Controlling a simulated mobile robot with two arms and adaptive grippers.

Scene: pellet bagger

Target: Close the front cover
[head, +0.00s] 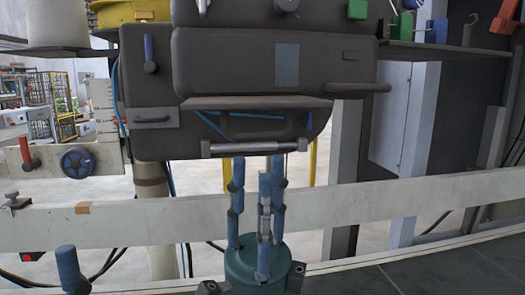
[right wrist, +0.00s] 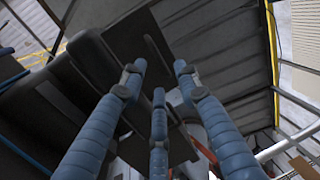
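The dark grey machine (head: 245,65) fills the upper middle of the head view. A flat dark panel, apparently the front cover (head: 258,103), juts out edge-on above a recess with blue strips. A silver bar (head: 245,148) runs along the recess's lower edge. My right gripper (head: 262,168) points up just below this bar, three blue fingers spread and empty. The right wrist view shows its fingers (right wrist: 158,80) apart beneath dark machine surfaces; whether they touch anything is unclear. At the lower left, one blue finger of my left gripper (head: 70,268) shows; the rest is cut off.
A pale horizontal beam (head: 350,203) crosses behind my right gripper. A blue handwheel (head: 77,161) and a red-handled lever (head: 27,152) are at the left. A dark shelf (head: 440,50) and a pale cabinet (head: 403,110) stand at the right.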

